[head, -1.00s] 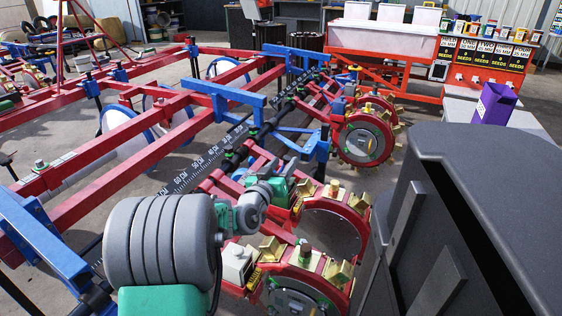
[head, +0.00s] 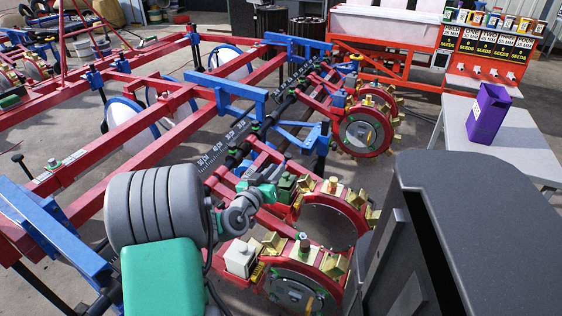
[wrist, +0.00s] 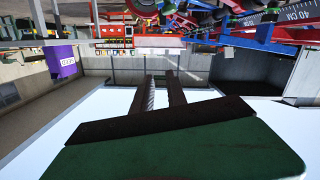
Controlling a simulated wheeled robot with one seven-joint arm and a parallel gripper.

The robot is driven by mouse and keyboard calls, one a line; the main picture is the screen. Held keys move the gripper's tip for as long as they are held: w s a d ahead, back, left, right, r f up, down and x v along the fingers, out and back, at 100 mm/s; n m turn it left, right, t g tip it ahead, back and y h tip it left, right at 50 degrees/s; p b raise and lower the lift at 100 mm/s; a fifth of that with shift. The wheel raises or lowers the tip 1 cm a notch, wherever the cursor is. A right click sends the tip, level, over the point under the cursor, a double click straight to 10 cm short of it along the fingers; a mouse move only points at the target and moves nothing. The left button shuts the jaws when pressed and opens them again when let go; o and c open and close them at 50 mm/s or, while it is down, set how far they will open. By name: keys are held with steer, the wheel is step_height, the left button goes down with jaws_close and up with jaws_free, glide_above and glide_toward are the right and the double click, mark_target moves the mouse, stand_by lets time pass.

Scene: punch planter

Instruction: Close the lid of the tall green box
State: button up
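A small dark green box (head: 286,187) sits on the near row unit of the planter in the head view. It is partly covered by my wrist, and I cannot tell how its lid stands. My teal and grey wrist is just left of it and looks close, but contact cannot be told. My gripper (wrist: 164,78) shows in the wrist view as two dark parallel fingers with a gap between them and nothing in the gap. Its dark green palm fills the bottom of that view, which is upside down. The green box cannot be made out there.
A white box (head: 240,259) stands on the nearest unit. Toothed red wheels (head: 368,134) and red and blue frame bars crowd the arm. A purple container (head: 488,114) stands on a grey table (head: 525,145) at the right. Clear floor lies between table and planter.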

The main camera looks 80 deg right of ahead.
steer(key=shift+y, duration=0.5)
steer(key=w+f+p, duration=0.1)
steer(key=p, duration=0.3)
steer(key=w+f+p, duration=0.1)
steer(key=w+p, duration=0.1)
steer(key=p, duration=0.2)
steer(key=shift+w, duration=0.25)
jaws_close()
glide_above(281, 185)
steer(key=w, duration=0.1)
step_height(281, 185, down, 3)
steer(key=shift+a, duration=0.1)
steer(key=f, duration=0.2)
steer(key=shift+s+f, duration=0.3)
steer(key=shift+f, duration=0.1)
steer(key=shift+s+f, duration=0.15)
steer(key=shift+f, duration=0.4)
